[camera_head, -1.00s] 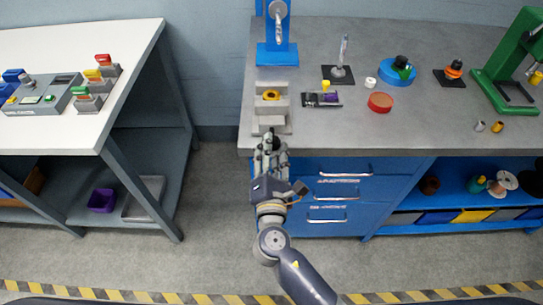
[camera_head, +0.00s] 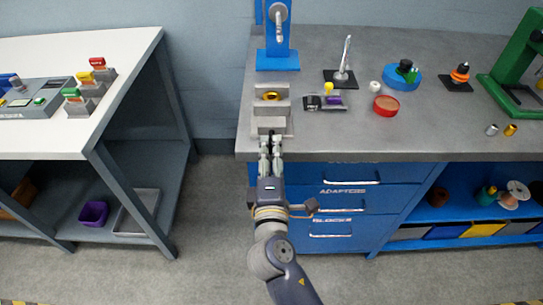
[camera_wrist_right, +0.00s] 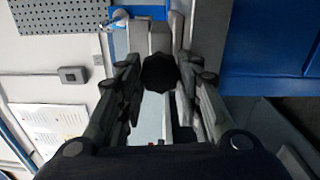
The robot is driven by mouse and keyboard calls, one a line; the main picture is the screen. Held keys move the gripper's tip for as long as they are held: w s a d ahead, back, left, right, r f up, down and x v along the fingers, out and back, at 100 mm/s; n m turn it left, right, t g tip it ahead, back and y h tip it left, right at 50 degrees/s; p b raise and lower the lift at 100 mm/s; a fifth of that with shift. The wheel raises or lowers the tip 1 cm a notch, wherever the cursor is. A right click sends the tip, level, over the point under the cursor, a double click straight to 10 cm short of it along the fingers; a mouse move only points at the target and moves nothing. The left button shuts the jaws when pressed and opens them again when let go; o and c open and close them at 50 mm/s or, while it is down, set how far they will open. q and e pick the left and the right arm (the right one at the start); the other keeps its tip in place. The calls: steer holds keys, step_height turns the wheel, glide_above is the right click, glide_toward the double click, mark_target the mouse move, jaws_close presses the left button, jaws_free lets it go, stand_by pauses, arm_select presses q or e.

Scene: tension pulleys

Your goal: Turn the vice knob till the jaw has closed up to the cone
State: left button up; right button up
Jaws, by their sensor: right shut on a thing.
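The grey vice (camera_head: 271,125) stands at the left front edge of the grey workbench. The yellow-gold cone (camera_head: 270,96) sits between its grey blocks; I cannot tell whether a gap is left between jaw and cone. My right gripper (camera_head: 270,147) reaches the front of the vice from below and is shut on the vice knob. The right wrist view shows the black lobed knob (camera_wrist_right: 158,73) between the fingertips of my right gripper (camera_wrist_right: 160,78). In the head view the fingers mostly hide the knob. My left gripper is not in view.
A blue press (camera_head: 277,60) stands behind the vice. A small dark block with yellow and purple parts (camera_head: 325,102) lies to its right, near a red round dish (camera_head: 385,106). Blue drawers (camera_head: 345,200) are below the bench edge. A white table (camera_head: 120,50) stands left across a gap.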

stand_by(0.3)
steer(key=o, duration=1.1)
steer(key=s, duration=1.2)
steer(key=shift+c, duration=0.2)
